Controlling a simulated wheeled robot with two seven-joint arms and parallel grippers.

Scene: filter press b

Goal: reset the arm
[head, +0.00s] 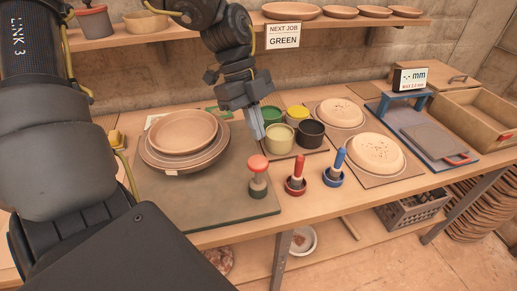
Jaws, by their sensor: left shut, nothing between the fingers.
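My left arm comes in from the left and bends over the table. My left gripper (257,128) points down between the stacked bowls and the small cups, its fingers together with nothing visible between them. It hangs near the green cup (269,115) and the pale cup (279,139); I cannot tell whether it touches them. The stack of brown bowls (184,134) sits on the dark green board (215,208) to its left. A red-topped stamp (258,176) stands at the board's right corner. My right gripper is not in view.
Red-handled (297,175) and blue-handled (335,168) tools stand near the front edge. Yellow (297,114) and dark (311,133) cups stand beside pale speckled discs (376,153). A blue-framed press (403,108) and wooden box (476,113) are at right. A shelf (345,22) runs behind, above the table.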

